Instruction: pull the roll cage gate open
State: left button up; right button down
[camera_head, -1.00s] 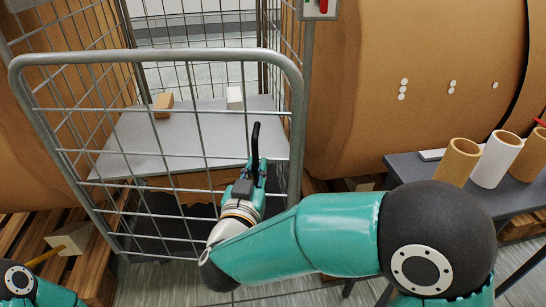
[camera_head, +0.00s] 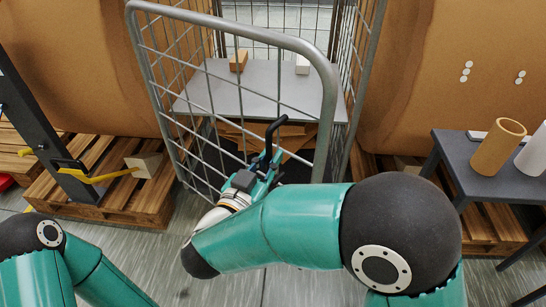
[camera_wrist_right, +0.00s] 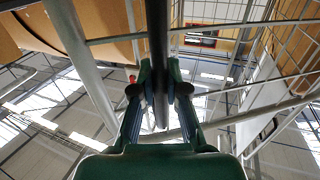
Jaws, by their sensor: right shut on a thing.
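The gate (camera_head: 323,125) of the roll cage (camera_head: 372,45) is a grey tube frame with wire mesh. It stands at an angle, its right edge swung out toward me and apart from the cage's right side. My right gripper (camera_head: 266,168) is shut on the black handle (camera_head: 276,127) near the gate's right edge. In the right wrist view the handle (camera_wrist_right: 157,35) runs between the fingers of the right gripper (camera_wrist_right: 160,88). Part of my left arm shows at the lower left; its gripper is out of the picture.
Inside the cage a grey shelf (camera_head: 255,92) carries a brown block (camera_head: 239,60) and a white block (camera_head: 303,65). A wooden pallet (camera_head: 100,190) lies at left. Big brown rolls (camera_head: 440,110) flank the cage.

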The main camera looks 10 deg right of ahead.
jog(key=c, duration=1.2)
grip_release()
send_near(281, 105)
jog(key=x, duration=0.4)
jog(key=shift+w+d, duration=0.2)
jog(key=shift+w, duration=0.15)
